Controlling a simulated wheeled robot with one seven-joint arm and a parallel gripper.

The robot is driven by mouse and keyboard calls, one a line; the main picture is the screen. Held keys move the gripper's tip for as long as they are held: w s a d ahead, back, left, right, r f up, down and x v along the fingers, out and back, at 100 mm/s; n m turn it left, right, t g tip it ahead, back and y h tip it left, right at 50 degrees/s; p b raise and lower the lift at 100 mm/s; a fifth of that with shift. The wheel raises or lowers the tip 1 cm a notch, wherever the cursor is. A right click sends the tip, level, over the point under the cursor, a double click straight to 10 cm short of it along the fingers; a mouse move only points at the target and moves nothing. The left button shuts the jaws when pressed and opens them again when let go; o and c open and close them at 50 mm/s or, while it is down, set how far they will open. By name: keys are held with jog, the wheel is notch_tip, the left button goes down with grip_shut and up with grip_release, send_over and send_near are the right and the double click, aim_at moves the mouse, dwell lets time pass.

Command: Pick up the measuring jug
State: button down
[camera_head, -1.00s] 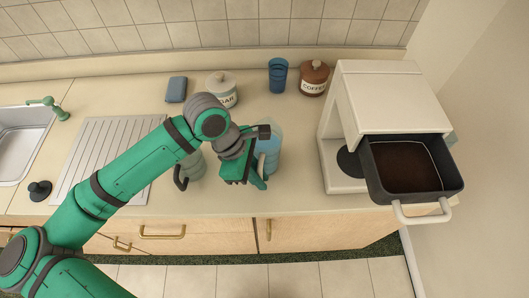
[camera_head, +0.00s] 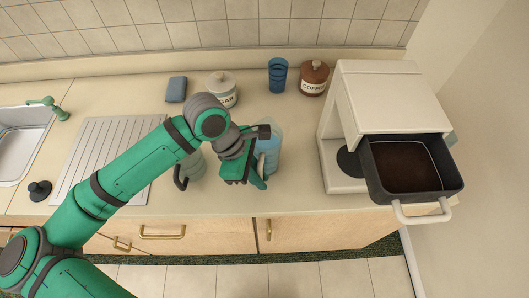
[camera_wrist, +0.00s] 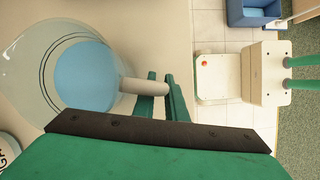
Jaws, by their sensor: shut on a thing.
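The measuring jug (camera_head: 271,148) is clear with blue contents. It is at the middle of the counter near the front edge, partly hidden behind my gripper in the head view. In the wrist view the jug (camera_wrist: 85,75) fills the left side, seen from above, with its pale handle (camera_wrist: 145,87) reaching right between my fingers. My gripper (camera_head: 258,183) is shut on this handle; its green fingers also show in the wrist view (camera_wrist: 163,100). I cannot tell whether the jug's base touches the counter.
A grey-green vessel with a dark handle (camera_head: 181,178) stands just left of my gripper. A sugar jar (camera_head: 222,91), blue cup (camera_head: 277,75) and coffee jar (camera_head: 314,78) stand behind. A cream coffee machine (camera_head: 385,105) with a dark open drawer (camera_head: 448,190) stands right.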

aim_at(259, 172)
jog(key=shift+r, duration=0.5)
notch_tip(259, 172, up, 3)
jog(key=shift+s+a+f, duration=0.1)
jog(key=shift+f, duration=0.05)
jog(key=s+a+r, duration=0.6)
jog(key=s+r, duration=0.3)
jog(key=s, duration=0.3)
jog(key=shift+a+r, duration=0.15)
jog(key=shift+a, duration=0.25)
jog(key=c, duration=2.3)
grip_release()
grip_shut()
